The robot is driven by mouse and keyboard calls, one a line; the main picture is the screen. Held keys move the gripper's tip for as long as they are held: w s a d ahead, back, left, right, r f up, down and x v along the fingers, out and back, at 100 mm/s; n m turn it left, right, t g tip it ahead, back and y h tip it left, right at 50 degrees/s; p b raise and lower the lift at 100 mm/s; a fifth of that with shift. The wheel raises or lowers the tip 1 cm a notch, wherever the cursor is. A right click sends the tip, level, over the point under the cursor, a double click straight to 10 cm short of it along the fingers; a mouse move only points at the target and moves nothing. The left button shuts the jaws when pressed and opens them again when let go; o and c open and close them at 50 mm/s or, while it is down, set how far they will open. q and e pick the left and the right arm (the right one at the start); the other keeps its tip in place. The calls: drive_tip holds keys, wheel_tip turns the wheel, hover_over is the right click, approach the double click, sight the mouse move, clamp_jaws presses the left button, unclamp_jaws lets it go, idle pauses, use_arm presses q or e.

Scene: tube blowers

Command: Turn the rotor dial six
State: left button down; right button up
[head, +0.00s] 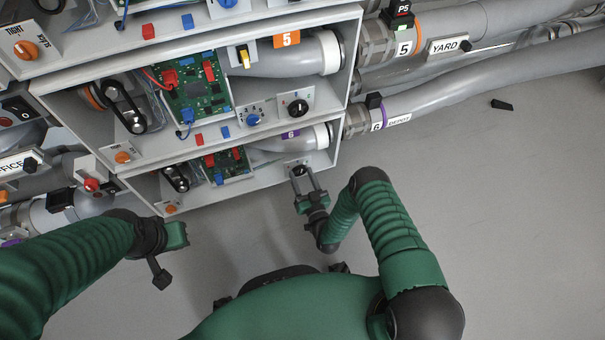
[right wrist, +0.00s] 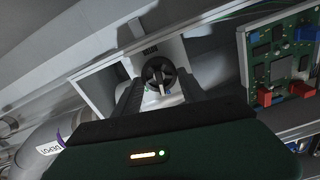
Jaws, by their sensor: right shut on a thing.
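The rotor dial six (head: 299,170) is a black round knob on a small white panel at the right end of the lowest bay, the one with the purple 6 tag (head: 291,134). In the right wrist view the dial (right wrist: 158,73) shows a pale pointer line and sits between the two dark fingers. My right gripper (head: 304,180) reaches up to it from below and is shut on it, one finger on each side. My left gripper (head: 172,240) hangs empty in front of the rack at left; its finger gap is not clear.
The bay above holds the orange 5 tag (head: 286,39), a black dial (head: 298,107) and a blue knob (head: 253,119). A green circuit board (head: 228,162) lies left of dial six. A grey tube (head: 440,98) leaves at right. The floor (head: 500,220) at right is mostly clear.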

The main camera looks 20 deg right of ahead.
use_arm(q)
drive_tip(key=shift+r+p, duration=0.3)
drive_tip(key=shift+r, duration=0.2)
use_arm(e)
drive_tip(key=shift+n, duration=0.9)
drive_tip(key=shift+f, duration=0.1)
drive_tip(key=shift+s, duration=0.1)
drive_tip(key=o, duration=1)
drive_tip(key=shift+o, duration=0.2)
